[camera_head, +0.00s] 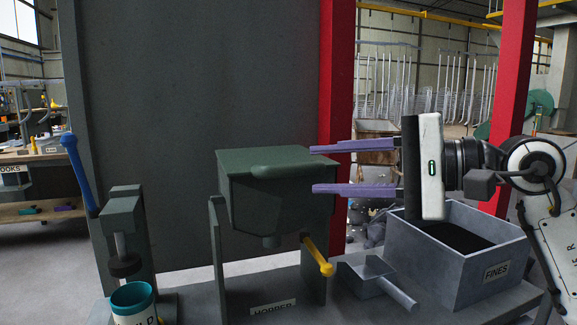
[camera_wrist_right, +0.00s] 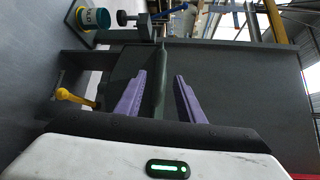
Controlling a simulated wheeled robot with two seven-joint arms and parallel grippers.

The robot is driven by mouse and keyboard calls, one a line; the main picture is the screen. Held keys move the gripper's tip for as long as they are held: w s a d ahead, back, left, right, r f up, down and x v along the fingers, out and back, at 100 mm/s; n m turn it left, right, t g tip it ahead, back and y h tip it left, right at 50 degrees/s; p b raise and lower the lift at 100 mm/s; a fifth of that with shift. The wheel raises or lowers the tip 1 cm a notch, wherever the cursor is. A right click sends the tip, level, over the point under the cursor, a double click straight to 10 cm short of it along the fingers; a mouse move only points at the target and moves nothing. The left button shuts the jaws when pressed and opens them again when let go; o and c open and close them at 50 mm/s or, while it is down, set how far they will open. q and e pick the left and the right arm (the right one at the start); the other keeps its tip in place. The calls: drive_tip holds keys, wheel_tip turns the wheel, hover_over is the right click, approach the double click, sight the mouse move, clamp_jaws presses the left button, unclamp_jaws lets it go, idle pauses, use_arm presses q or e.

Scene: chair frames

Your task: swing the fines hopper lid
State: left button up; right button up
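The dark green hopper (camera_head: 268,205) stands on a grey stand, and its lid (camera_head: 245,159) lies flat and closed across the top, with a rounded lip at the front. My right gripper (camera_head: 313,168) comes in from the right with its purple fingers open, one above the other, at the lid's right side. In the right wrist view a thin green edge (camera_wrist_right: 161,88) shows between the two fingers, with gaps on both sides, so I see no grip on it. My left gripper is in neither view.
A grey bin labelled FINES (camera_head: 450,284) stands at the right, below my right gripper. A yellow handle (camera_head: 318,257) sticks out under the hopper. A grey scoop (camera_head: 372,278) lies beside it. A blue-handled press (camera_head: 124,218) with a teal cup (camera_head: 133,300) stands at the left.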

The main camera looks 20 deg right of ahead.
sight(299, 170)
drive_tip(key=p+x, duration=0.1)
drive_tip(key=x, duration=0.5)
drive_tip(key=shift+w+a, duration=0.2)
drive_tip(key=shift+a, duration=0.15)
clamp_jaws()
